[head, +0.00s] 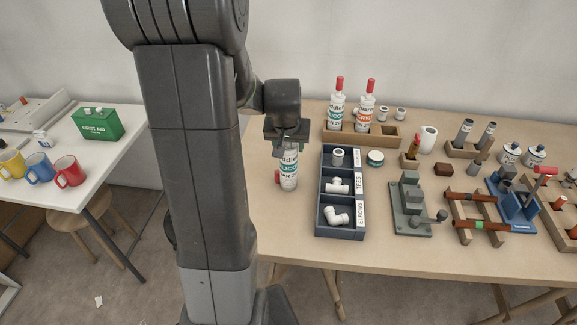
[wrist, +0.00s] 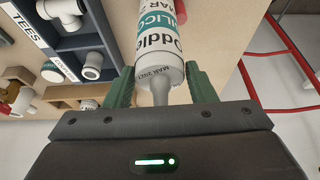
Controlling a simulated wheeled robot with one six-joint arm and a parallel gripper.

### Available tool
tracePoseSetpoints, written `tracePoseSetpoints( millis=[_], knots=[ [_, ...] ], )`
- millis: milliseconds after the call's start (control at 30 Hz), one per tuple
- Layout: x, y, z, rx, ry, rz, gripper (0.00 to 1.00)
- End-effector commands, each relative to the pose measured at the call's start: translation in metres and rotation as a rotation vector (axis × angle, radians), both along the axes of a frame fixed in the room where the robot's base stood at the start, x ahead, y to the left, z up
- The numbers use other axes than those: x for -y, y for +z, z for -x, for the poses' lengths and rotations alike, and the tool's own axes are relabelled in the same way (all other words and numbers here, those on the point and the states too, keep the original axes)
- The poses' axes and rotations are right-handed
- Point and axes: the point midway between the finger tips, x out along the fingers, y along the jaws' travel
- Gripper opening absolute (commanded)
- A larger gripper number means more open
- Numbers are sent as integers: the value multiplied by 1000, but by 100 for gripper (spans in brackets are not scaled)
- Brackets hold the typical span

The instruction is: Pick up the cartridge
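The cartridge (head: 289,170) is a white tube with teal and dark lettering. It stands upright at the table's left part, left of the dark blue fittings tray. In the wrist view the cartridge (wrist: 162,45) has its bare pale nozzle pointing back toward my palm. My gripper (head: 288,140) is above it, pointing down.
The dark blue tray (head: 318,190) with white fittings stands close on the right. Two red-capped cartridges stand in a wooden rack (head: 392,136) behind it. A grey press (head: 411,205) and other tools fill the right side. The table's front left strip is clear.

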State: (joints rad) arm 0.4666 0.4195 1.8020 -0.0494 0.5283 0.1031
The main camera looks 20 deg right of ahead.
Motion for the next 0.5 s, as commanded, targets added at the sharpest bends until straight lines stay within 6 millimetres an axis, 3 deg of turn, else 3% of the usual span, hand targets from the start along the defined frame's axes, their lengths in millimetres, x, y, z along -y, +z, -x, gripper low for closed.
tracePoseSetpoints(
  millis=[33,233,500],
  knots=[
    [0,0,0,0,0,0,40],
    [0,0,0,0,0,0,1],
    [0,2,0,2,0,1,0]
  ],
)
